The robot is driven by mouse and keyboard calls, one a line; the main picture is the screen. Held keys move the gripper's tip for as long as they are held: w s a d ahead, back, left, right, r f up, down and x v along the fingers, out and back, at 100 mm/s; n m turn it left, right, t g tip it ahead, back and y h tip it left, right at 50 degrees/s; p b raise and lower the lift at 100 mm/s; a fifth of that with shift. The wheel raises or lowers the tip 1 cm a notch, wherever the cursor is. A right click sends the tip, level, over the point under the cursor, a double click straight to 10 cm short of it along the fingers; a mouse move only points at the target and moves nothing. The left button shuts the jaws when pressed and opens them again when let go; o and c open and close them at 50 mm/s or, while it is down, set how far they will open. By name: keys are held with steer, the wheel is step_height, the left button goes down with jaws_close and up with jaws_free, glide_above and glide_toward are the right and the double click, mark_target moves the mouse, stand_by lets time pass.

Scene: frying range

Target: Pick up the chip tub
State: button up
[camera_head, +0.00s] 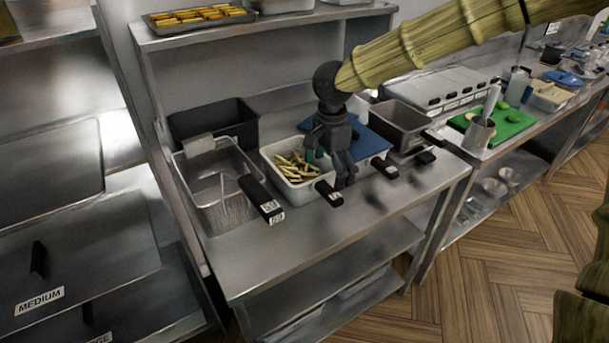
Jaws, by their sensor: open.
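A white tub with pale cut chips (290,160) stands on the steel counter, left of centre. A black handle (328,193) shows at its front right. My gripper (342,178) is open and empty, its fingers pointing down at the tub's right side in the picture. It hides part of the tub's right end and of the blue item (369,143) behind it. I cannot tell whether the fingers touch anything.
A wire basket (213,176) with a black handle and a dark bin (213,125) stand to the left. A grey metal pan (402,122) is on the right. A green board (508,124) lies farther right. The counter's front strip is clear.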

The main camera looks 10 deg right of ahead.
mark_target(328, 188)
steer(key=shift+w+f, duration=0.15)
steer(key=shift+f, duration=1.05)
steer(key=shift+d+f+p, duration=0.1)
steer(key=shift+f+p, duration=0.6)
steer(key=shift+f, duration=1.45)
steer(key=shift+c, duration=0.2)
steer(key=c, duration=1.3)
steer(key=shift+r, duration=0.1)
